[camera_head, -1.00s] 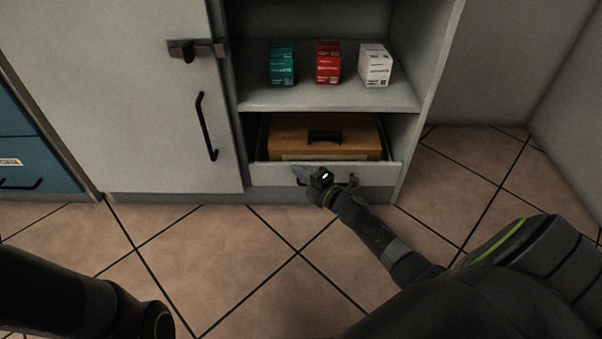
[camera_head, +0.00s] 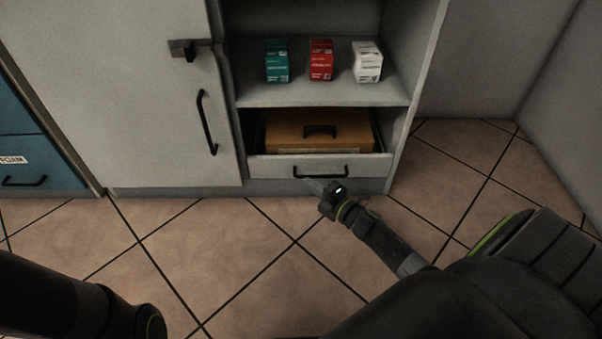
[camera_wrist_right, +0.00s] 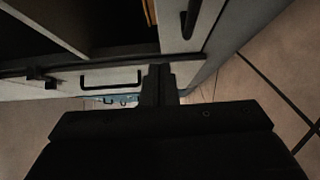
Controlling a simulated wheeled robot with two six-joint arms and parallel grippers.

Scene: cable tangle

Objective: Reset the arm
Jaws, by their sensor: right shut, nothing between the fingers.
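My right gripper (camera_head: 318,188) is shut and empty, just below and in front of the bottom drawer (camera_head: 268,169). It is apart from the drawer's black handle (camera_head: 320,173). In the right wrist view the closed fingers (camera_wrist_right: 158,75) point toward the cabinet front, with the drawer handle (camera_wrist_right: 190,18) above and to their right. Part of my left arm shows at the lower left of the head view, but its gripper is out of view.
The drawer is partly open and holds a wooden box (camera_head: 350,130) with a black handle. Teal (camera_head: 277,62), red (camera_head: 321,60) and white (camera_head: 367,62) cartons stand on the shelf above. A cabinet door (camera_head: 150,110) is at left. Tiled floor (camera_head: 255,260) in front is clear.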

